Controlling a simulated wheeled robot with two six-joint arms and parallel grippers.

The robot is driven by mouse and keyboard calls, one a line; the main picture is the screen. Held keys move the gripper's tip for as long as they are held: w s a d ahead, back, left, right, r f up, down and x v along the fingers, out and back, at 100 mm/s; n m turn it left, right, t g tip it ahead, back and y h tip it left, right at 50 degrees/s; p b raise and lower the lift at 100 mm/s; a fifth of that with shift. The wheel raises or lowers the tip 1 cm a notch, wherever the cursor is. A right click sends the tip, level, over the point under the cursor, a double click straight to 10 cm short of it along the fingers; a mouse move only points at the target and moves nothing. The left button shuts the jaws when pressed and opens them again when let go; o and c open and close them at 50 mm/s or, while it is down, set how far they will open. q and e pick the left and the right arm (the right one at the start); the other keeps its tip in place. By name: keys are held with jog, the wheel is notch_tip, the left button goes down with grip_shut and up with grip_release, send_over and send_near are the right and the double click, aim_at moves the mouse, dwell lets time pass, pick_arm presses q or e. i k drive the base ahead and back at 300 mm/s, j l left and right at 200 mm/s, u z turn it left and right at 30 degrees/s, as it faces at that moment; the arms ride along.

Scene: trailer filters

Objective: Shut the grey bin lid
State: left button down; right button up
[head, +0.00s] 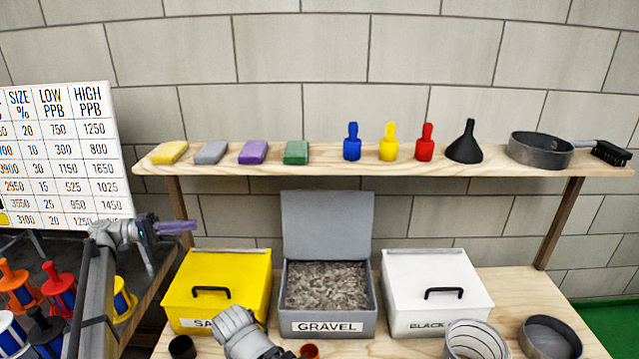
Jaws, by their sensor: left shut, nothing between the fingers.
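The grey bin (371,302), labelled GRAVEL, stands in the middle of the lower bench and holds grey gravel. Its grey lid (327,225) is open and stands upright at the back of the bin. My left gripper (180,227) is at the left, near the back corner of the yellow bin and well to the left of the grey lid. Its purple-tinted fingers are shut with nothing between them and point right. A grey link of my arm shows at the bottom, in front of the yellow and grey bins. My right gripper is not in view.
A closed yellow bin (230,270) and a closed white bin (430,270) with black handles flank the grey one. A wooden shelf (340,164) with blocks, bottles, a funnel and a pan runs above. Cylinders (478,340) stand front right. Coloured filters (60,285) stand left.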

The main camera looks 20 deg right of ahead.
aim_at(317, 225)
jog(key=i+z, duration=0.35)
jog(key=i+j+z, duration=0.1)
jog(key=z, duration=0.2)
jog(key=l+z, duration=0.15)
jog(key=i+l, duration=0.05)
